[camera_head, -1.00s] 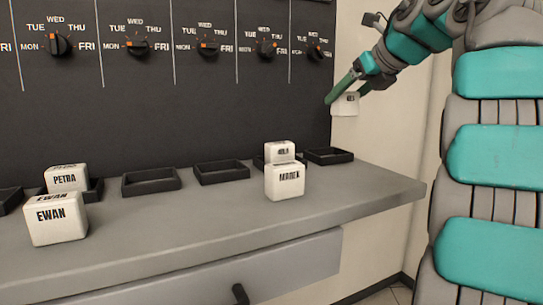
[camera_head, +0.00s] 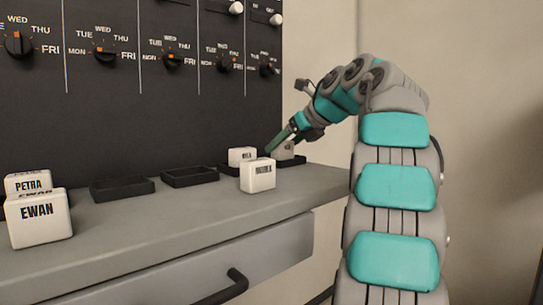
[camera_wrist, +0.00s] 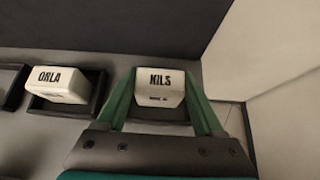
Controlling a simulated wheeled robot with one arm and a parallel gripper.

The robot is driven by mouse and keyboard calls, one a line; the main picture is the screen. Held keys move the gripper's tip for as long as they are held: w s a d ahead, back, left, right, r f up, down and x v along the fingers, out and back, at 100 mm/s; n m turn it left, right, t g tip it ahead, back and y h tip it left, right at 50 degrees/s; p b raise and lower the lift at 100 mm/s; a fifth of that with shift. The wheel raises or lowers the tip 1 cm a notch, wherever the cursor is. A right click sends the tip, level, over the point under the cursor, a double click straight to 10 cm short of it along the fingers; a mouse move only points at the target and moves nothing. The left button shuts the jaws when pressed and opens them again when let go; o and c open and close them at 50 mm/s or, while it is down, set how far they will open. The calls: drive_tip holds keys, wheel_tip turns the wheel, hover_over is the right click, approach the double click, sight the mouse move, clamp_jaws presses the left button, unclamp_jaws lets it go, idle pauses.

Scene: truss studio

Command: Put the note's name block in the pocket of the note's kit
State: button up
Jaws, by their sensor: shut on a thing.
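My gripper (camera_head: 280,146) is shut on a white name block (camera_head: 286,151), at the right end of the shelf. In the wrist view the green fingers (camera_wrist: 160,108) close on both sides of this block (camera_wrist: 158,90), whose lettering looks like NILS. The rightmost black tray (camera_head: 318,161) lies under or around the held block; I cannot tell whether the block touches its floor. The ORLA block (camera_wrist: 60,84) sits in the neighbouring tray (camera_wrist: 98,92); it also shows in the head view (camera_head: 241,155). The note is not in view.
The MAREK block (camera_head: 257,176) stands on the shelf in front of ORLA. The EWAN block (camera_head: 40,218) and PETRA block (camera_head: 27,183) are at the left. Two trays (camera_head: 122,188) (camera_head: 190,177) look empty. A black panel with day dials (camera_head: 172,60) rises behind.

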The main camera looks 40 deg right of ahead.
drive_tip(key=shift+f, duration=0.15)
drive_tip(key=shift+f, duration=0.1)
drive_tip(key=shift+f, duration=0.15)
drive_tip(key=o, duration=1.5)
drive_tip(key=shift+r, duration=0.25)
drive_tip(key=shift+s+r, duration=0.1)
drive_tip(key=shift+r, duration=0.05)
drive_tip(key=a+p+v, duration=0.1)
drive_tip(key=p+v, duration=0.1)
drive_tip(key=v, duration=0.9)
drive_tip(key=shift+s+d+r, duration=0.2)
drive_tip(key=shift+s+d, duration=0.1)
drive_tip(key=shift+d, duration=0.2)
